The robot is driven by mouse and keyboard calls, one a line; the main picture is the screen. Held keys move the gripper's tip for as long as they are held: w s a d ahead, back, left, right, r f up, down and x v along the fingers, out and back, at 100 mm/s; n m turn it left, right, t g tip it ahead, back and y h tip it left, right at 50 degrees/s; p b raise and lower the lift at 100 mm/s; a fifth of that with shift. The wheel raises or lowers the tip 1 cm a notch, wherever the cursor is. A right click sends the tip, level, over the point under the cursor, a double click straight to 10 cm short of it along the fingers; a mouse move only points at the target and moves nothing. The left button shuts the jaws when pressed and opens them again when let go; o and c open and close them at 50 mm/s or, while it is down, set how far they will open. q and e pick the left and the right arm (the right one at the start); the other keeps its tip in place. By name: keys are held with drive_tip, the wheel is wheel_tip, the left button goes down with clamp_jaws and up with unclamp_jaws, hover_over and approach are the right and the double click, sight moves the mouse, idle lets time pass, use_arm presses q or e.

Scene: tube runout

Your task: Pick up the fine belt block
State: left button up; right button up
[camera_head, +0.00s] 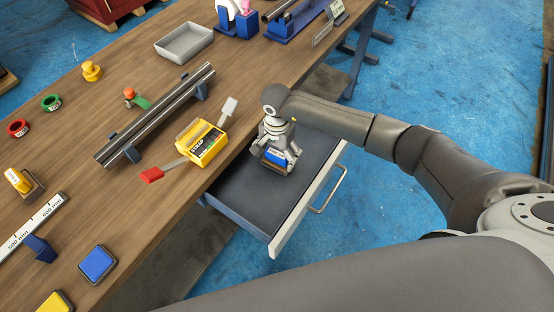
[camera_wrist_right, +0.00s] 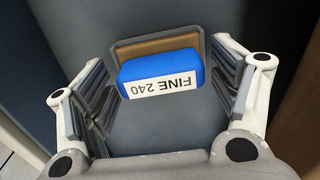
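The fine belt block (camera_wrist_right: 160,72) is a blue block with a white "FINE 240" label and a brown edge behind it. In the head view the block (camera_head: 274,157) is in the open drawer, under my right gripper (camera_head: 276,153). In the right wrist view the right gripper (camera_wrist_right: 165,100) is open, with one finger on each side of the block. A gap shows between the block and the fingers. The dark drawer floor shows around the block. My left gripper is not in the head view.
The open drawer (camera_head: 243,205) has a pale front with a handle (camera_head: 328,190). On the wooden bench (camera_head: 100,130) above are a yellow box (camera_head: 203,142), a metal rail (camera_head: 155,115), a grey tray (camera_head: 184,43) and a blue block (camera_head: 98,263). The rest of the drawer is clear.

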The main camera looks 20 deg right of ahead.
drive_tip(key=c, duration=0.7)
drive_tip(key=shift+c, duration=0.2)
drive_tip(key=shift+w+r, duration=0.1)
drive_tip(key=shift+r, duration=0.05)
drive_tip(key=shift+r, duration=0.25)
wheel_tip(320, 180, up, 2)
drive_tip(key=shift+r, duration=0.1)
drive_tip(key=s+d+r+b, duration=0.2)
drive_tip(key=s+r+b, duration=0.1)
drive_tip(key=s+r, duration=0.7)
drive_tip(key=s, duration=0.4)
